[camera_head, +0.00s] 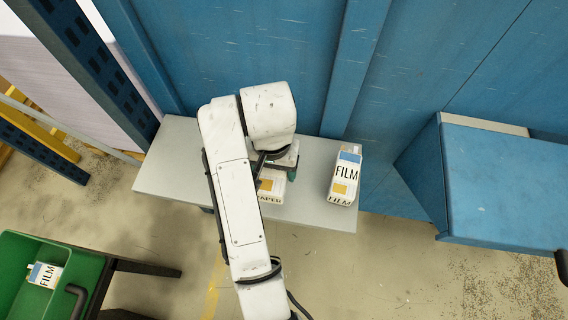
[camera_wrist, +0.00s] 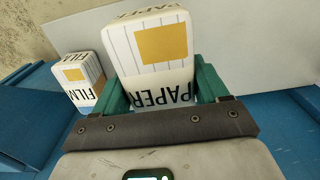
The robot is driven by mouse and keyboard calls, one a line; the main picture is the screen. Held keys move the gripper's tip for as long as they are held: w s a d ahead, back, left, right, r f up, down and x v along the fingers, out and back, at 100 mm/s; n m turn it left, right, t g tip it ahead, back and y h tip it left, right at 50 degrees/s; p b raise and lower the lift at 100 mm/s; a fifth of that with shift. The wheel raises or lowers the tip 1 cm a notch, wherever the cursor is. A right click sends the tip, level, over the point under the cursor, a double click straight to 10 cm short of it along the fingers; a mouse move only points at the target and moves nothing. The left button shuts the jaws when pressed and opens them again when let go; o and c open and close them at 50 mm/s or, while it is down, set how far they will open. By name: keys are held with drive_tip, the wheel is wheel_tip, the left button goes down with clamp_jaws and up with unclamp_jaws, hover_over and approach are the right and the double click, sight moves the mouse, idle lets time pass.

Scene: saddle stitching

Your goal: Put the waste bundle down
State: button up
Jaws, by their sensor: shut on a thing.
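A white waste bundle marked PAPER (camera_head: 271,188), with an orange square, is at the grey shelf top, partly hidden by my arm in the head view. In the wrist view the PAPER bundle (camera_wrist: 150,55) sits between the two green fingers of my gripper (camera_wrist: 160,86), which is shut on it. In the head view my gripper (camera_head: 287,165) is mostly hidden behind my arm. I cannot tell whether the bundle touches the shelf or hangs just above it.
A bundle marked FILM (camera_head: 345,175) stands on the grey shelf (camera_head: 170,170), right of the PAPER bundle. Another FILM bundle (camera_head: 45,275) lies in a green bin (camera_head: 22,248) at lower left. Blue panels (camera_head: 230,40) rise behind the shelf. The shelf's left part is clear.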

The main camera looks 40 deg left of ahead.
drive_tip(key=shift+w+f+b, duration=0.35)
drive_tip(key=shift+w+f, duration=0.15)
drive_tip(key=shift+w, duration=0.1)
drive_tip(key=w+f, duration=0.1)
drive_tip(key=f, duration=0.1)
drive_tip(key=w+a+f+b, duration=0.1)
drive_tip(key=w, duration=0.1)
drive_tip(key=w+a+f+b, duration=0.1)
drive_tip(key=f, duration=0.1)
drive_tip(key=shift+w+a+f, duration=0.1)
drive_tip(key=shift+w+f, duration=0.15)
drive_tip(key=shift+f, duration=1.6)
drive_tip(key=shift+f, duration=0.1)
drive_tip(key=o, duration=1.1)
wheel_tip(320, 180, up, 11)
drive_tip(key=shift+r+p, duration=0.1)
drive_tip(key=shift+p, duration=0.2)
drive_tip(key=shift+r+p, duration=0.55)
